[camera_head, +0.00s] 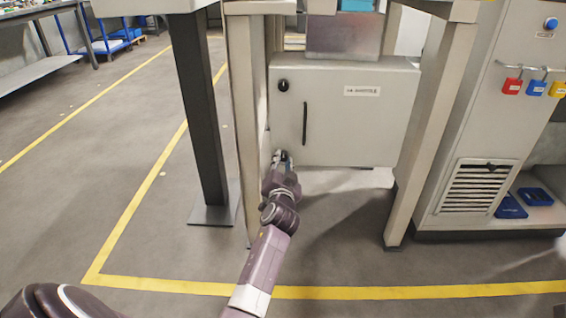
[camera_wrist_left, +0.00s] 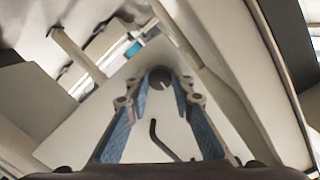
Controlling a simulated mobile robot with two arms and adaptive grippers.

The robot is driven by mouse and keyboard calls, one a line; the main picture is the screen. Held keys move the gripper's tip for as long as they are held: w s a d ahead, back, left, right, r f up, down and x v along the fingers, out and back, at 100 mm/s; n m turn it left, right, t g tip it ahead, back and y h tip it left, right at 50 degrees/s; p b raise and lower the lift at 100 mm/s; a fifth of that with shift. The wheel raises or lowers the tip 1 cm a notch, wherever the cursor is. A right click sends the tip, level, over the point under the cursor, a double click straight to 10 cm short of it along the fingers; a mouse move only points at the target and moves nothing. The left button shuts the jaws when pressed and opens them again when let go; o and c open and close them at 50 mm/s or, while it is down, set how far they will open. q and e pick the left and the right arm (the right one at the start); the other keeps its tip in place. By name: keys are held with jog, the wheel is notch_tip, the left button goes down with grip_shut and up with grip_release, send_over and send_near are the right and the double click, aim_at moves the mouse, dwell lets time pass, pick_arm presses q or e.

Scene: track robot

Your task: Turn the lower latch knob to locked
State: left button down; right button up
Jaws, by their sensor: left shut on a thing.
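The pale grey cabinet (camera_head: 355,125) has a door with a black vertical handle (camera_head: 305,122) and a black upper knob (camera_head: 283,85) near its left edge. My left gripper (camera_head: 281,155) is at the door's lower left corner and hides the lower latch knob in the head view. In the left wrist view, the dark round lower knob (camera_wrist_left: 160,78) sits between the fingertips of the left gripper, which is shut on it. A light mark shows on the knob, but its setting is hard to read. My right gripper is out of view.
Posts of a pale frame (camera_head: 432,120) stand on both sides of the cabinet, the left one close to my arm. A grey machine (camera_head: 490,110) with red, blue and yellow padlocks stands at the right. Open floor lies in front, marked with yellow lines.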

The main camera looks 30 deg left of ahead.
pick_arm(q)
jog(key=shift+n, duration=0.3)
jog(key=c, duration=1.7)
grip_release()
jog(key=shift+o, duration=0.2)
jog(key=v, duration=0.7)
jog(key=shift+s+d, duration=0.15)
jog(key=shift+s, duration=0.1)
